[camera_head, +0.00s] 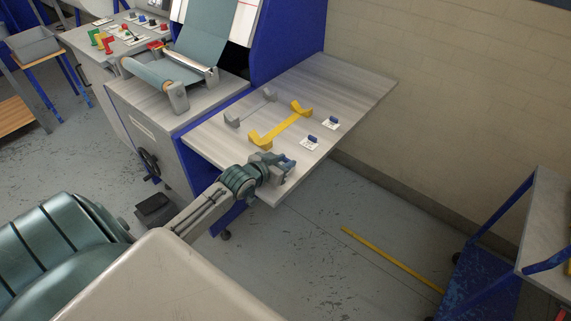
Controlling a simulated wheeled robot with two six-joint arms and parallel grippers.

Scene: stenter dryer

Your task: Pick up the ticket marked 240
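Two small white tickets with blue grips lie on the grey side table (350,80). One ticket (310,143) is nearer to me and the other ticket (331,123) is farther back to the right. Their markings are too small to read, so I cannot tell which is 240. My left gripper (287,166) is over the table's near edge, below and left of the nearer ticket and apart from it. Something bluish shows at its fingertips, but I cannot tell what it is or whether the fingers are open. My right gripper is out of view.
A yellow cradle (281,127) and a grey holder (250,108) lie left of the tickets. The machine with a cloth roll (155,72) stands at the left. A blue-framed cart (485,280) is at the lower right. The table's far right part is bare.

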